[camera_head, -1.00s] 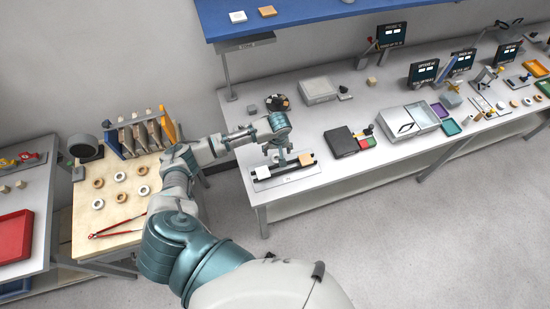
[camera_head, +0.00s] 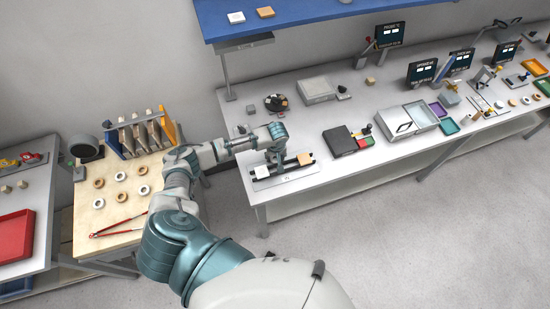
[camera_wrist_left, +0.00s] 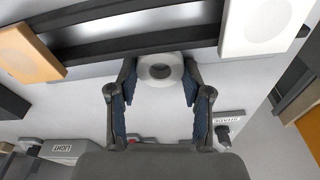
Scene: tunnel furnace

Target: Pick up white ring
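A white ring (camera_wrist_left: 160,71) lies on the grey surface beside dark rails in the left wrist view. My left gripper (camera_wrist_left: 159,82) is open, with one finger on each side of the ring and slim gaps between. In the head view my left gripper (camera_head: 275,160) is low over the rail fixture on the long grey table. The ring under it is hidden there. More rings, white (camera_head: 120,176) and tan (camera_head: 98,183), lie on the wooden table at the left. My right gripper is not in view.
A white block (camera_wrist_left: 264,27) and an orange block (camera_wrist_left: 30,53) sit at either end of the dark rails (camera_wrist_left: 140,38). A black box (camera_head: 340,141) stands right of the fixture. Red-handled tongs (camera_head: 118,226) lie on the wooden table.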

